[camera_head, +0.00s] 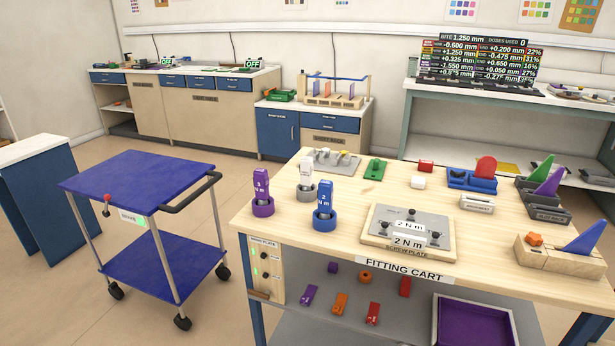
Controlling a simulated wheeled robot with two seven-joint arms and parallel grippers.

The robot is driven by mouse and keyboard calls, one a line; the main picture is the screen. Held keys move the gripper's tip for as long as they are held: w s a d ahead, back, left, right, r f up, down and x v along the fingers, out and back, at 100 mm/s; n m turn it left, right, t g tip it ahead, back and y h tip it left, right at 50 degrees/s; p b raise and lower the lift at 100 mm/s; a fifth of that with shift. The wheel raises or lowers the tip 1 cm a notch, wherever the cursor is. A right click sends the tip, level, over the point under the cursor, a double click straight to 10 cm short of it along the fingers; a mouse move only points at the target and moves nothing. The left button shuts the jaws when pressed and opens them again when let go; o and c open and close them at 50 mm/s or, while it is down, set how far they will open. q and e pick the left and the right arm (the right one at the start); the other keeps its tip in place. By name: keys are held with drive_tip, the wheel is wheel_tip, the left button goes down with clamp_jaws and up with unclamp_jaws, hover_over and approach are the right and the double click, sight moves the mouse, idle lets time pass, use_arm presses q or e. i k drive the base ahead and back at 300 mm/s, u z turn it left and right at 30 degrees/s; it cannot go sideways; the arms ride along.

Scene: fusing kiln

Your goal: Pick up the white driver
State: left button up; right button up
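The white driver (306,170) stands upright in a grey ring holder (306,193) on the wooden top of the fitting cart (370,255), toward its left side. A purple driver (261,182) stands upright in a purple ring holder to its left and nearer. A blue driver (325,196) stands upright in a blue ring holder to its right and nearer. The blue one reads "2 N m"; the white one's label is too small to read. Neither of my grippers is in view, and nothing touches the white driver.
A screw plate (385,244) marked "2 N m" lies right of the drivers. Behind them is a grey tray (331,162) with small parts. Blocks and colored fins stand on the cart's right. A blue two-shelf trolley (145,181) stands left, with floor between.

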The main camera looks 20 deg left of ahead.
sight(306, 167)
drive_tip(key=u, duration=0.4)
drive_tip(key=k, duration=0.5)
drive_tip(key=u, duration=1.05)
drive_tip(key=i, duration=1.1)
drive_tip(key=z, duration=0.95)
drive_tip(key=k, duration=0.55)
drive_tip(key=u, duration=0.4)
drive_tip(key=i, duration=0.65)
drive_tip(key=z, duration=0.35)
